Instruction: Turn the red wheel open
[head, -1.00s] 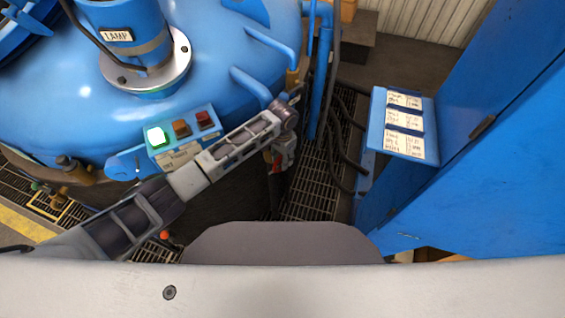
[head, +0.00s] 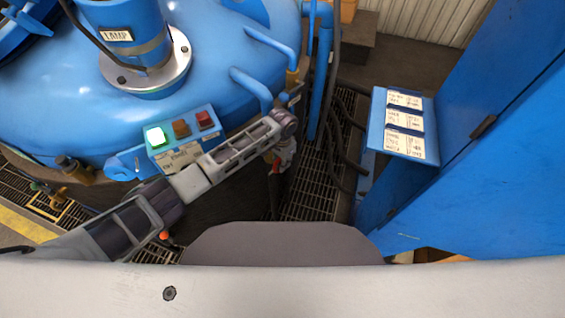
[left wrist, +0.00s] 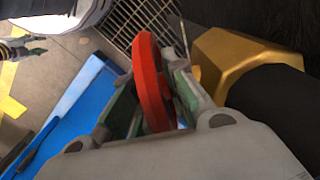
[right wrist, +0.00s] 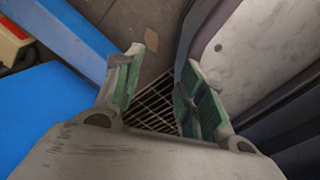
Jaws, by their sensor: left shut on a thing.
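The red wheel (left wrist: 151,82) shows edge-on in the left wrist view, between the green-padded fingers of my left gripper (left wrist: 158,86). The gripper is shut on the wheel's rim. In the head view my left gripper (head: 282,158) hangs below the end of my left arm, beside the blue furnace vessel. Only a small bit of red shows there, and the arm hides most of the wheel. My right gripper (right wrist: 160,88) is open and empty over a floor grating in the right wrist view. It is not visible in the head view.
A button box (head: 183,140) with a lit green button is on the blue vessel (head: 75,105), close to my left arm. A brass-coloured fitting (left wrist: 235,62) and a black pipe lie beside the wheel. A blue cabinet (head: 480,160) with a label shelf (head: 376,135) stands right.

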